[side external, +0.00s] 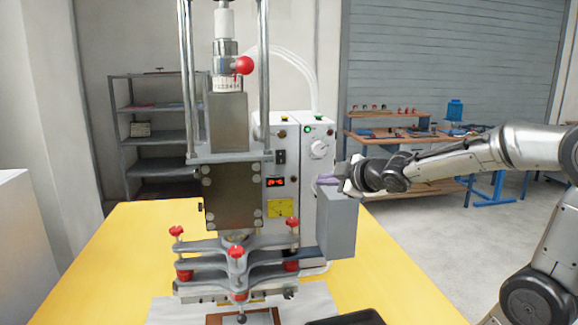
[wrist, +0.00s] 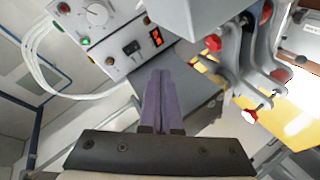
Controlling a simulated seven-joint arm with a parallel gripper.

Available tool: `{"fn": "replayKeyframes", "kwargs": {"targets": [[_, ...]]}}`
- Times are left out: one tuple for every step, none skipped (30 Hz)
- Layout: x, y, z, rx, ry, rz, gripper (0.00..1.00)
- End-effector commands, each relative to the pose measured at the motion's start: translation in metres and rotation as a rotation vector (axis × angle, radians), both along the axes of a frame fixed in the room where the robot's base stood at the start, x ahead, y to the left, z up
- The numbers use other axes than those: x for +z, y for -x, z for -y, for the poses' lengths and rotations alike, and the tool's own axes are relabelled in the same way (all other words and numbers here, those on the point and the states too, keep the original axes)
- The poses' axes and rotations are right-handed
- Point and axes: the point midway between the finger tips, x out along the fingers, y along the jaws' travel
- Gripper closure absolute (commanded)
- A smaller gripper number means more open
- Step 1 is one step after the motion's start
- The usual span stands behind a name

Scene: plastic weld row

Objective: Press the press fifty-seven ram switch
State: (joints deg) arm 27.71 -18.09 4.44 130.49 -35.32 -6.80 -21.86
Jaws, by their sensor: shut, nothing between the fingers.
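The press (side external: 231,140) stands on a yellow table, with a white control box (side external: 285,150) at its right side. The box front has a black rocker switch (side external: 280,156), a red-lit display (side external: 275,182), a round dial (side external: 318,148) and small coloured buttons. I cannot read which control is the ram switch. The wrist view also shows the rocker switch (wrist: 131,47), the display (wrist: 156,36) and the dial (wrist: 97,14). My gripper (side external: 325,181) is shut and empty, its purple fingers (wrist: 160,75) just above a grey box (side external: 340,228); contact is unclear.
Clamp plates with red knobs (side external: 236,252) sit at the press's lower front. A dark flat item (side external: 345,317) lies at the table's front edge. Shelves (side external: 150,130) and a workbench (side external: 400,140) stand behind. The yellow table (side external: 390,275) is bare right of the grey box.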

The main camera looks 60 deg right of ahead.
Motion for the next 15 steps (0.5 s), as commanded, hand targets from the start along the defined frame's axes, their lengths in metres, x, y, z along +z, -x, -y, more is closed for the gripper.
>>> {"fn": "replayKeyframes", "kwargs": {"targets": [[0.002, -0.01, 0.013, 0.026, 0.055, 0.009, 1.0], [0.003, -0.015, 0.019, 0.049, 0.093, 0.017, 1.0], [0.005, -0.022, 0.026, 0.081, 0.14, 0.027, 1.0], [0.007, -0.027, 0.031, 0.106, 0.176, 0.036, 1.0], [0.007, -0.031, 0.036, 0.13, 0.21, 0.042, 1.0], [0.008, -0.036, 0.043, 0.165, 0.253, 0.052, 1.0], [0.008, -0.04, 0.047, 0.193, 0.284, 0.06, 1.0], [0.008, -0.043, 0.051, 0.22, 0.315, 0.066, 1.0], [0.007, -0.046, 0.056, 0.256, 0.352, 0.077, 1.0], [0.005, -0.048, 0.059, 0.283, 0.378, 0.083, 1.0], [0.004, -0.05, 0.062, 0.308, 0.402, 0.091, 1.0], [0.003, -0.051, 0.066, 0.343, 0.432, 0.102, 1.0], [0.001, -0.052, 0.068, 0.366, 0.451, 0.109, 1.0], [0.0, -0.052, 0.07, 0.389, 0.469, 0.116, 1.0], [-0.002, -0.052, 0.072, 0.417, 0.489, 0.127, 1.0]]}}
